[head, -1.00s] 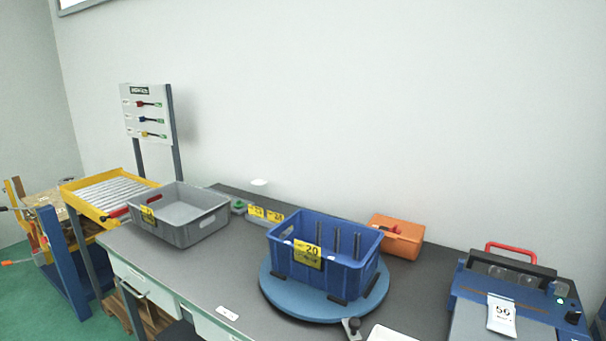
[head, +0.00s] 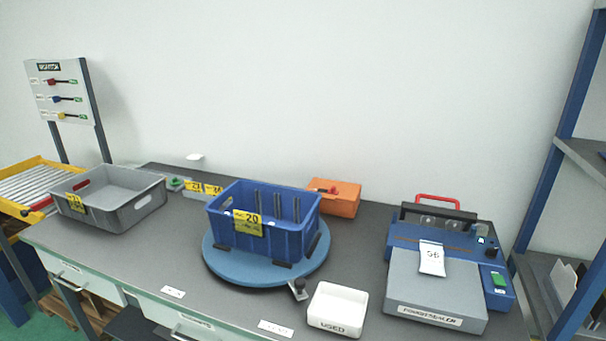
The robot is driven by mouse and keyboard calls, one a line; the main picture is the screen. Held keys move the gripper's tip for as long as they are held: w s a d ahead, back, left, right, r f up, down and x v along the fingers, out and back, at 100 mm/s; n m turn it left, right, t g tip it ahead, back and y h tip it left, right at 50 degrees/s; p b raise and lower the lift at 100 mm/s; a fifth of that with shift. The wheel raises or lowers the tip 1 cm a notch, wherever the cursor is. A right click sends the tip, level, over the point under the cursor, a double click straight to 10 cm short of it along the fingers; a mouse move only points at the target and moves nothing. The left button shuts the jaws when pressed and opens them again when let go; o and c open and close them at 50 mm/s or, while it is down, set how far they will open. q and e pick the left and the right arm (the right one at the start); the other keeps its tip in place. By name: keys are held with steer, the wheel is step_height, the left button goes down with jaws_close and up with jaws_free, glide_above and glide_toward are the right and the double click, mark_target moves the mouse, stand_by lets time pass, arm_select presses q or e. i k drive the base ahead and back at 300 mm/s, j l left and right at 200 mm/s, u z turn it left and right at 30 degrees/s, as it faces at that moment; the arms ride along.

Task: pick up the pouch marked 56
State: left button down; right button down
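A small white pouch (head: 431,258) lies on top of the pouch sealer (head: 440,288) at the right of the bench in the head view. A dark two-character mark shows on it, too blurred here to read surely as 56. The sealer is blue with a grey front plate, a red handle and a green button. The pouch lies partly on the grey plate, with its upper end near the sealer's dark bar. Neither of my grippers is in view.
A blue crate (head: 228,216) marked 20 stands on a round blue turntable (head: 222,263). A grey crate (head: 125,215) is at left, an orange box (head: 343,203) behind, and a white tray (head: 337,303) left of the sealer. A blue-framed shelf (head: 566,150) stands at right.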

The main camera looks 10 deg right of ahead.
mark_target(432, 254)
steer(key=l+z, duration=0.15)
steer(key=z, duration=0.2)
steer(key=l+z, duration=0.1)
steer(key=z, duration=0.25)
steer(key=l+z, duration=0.15)
steer(key=z, duration=0.2)
steer(key=j+z, duration=0.2)
steer(key=j, duration=0.15)
steer(key=i, duration=0.05)
